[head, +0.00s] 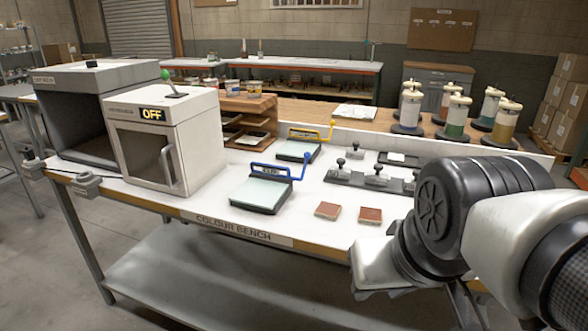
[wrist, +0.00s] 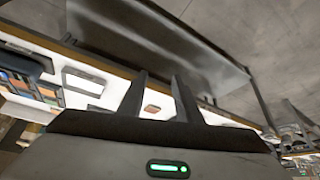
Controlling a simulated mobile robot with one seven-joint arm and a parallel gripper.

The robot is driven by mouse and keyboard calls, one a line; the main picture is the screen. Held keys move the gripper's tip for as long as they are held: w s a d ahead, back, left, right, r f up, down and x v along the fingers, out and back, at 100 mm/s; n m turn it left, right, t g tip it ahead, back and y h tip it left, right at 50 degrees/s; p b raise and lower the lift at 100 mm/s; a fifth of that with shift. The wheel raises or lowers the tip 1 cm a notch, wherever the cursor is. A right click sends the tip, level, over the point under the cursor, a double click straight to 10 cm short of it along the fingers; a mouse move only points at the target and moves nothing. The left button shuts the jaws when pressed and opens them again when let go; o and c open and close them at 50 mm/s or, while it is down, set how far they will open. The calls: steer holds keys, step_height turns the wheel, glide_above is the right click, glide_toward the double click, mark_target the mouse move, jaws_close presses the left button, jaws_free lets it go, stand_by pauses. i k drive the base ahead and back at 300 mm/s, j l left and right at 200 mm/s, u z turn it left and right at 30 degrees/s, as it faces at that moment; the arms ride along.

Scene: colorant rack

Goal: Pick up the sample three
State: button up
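Two small reddish-brown sample tiles lie flat on the white bench top near its front edge, a left one (head: 328,210) and a right one (head: 370,215). I cannot read a number on either, so I cannot tell which is sample three. In the wrist view, my gripper (wrist: 160,88) has its two dark fingers apart with nothing between them. A small reddish tile (wrist: 152,108) shows beyond the gap, on the bench and away from the fingers. In the head view my arm is at the right, and the fingertips cannot be made out.
The colour bench (head: 235,228) also holds a white cabinet marked OFF (head: 140,150), a blue-handled device (head: 262,192), a yellow-handled device (head: 297,150) and a plate with metal knobs (head: 375,181). Several colorant canisters (head: 457,115) stand behind.

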mark_target(327, 211)
steer(key=i+j+z, duration=0.15)
steer(key=j, duration=0.15)
steer(key=i+j+z, duration=0.15)
steer(key=j, duration=0.15)
steer(key=i+j+z, duration=0.15)
steer(key=j, duration=0.2)
steer(key=i+j+z, duration=0.15)
steer(key=j, duration=0.2)
steer(key=j+z, duration=0.15)
steer(key=j, duration=0.2)
steer(key=i, duration=0.05)
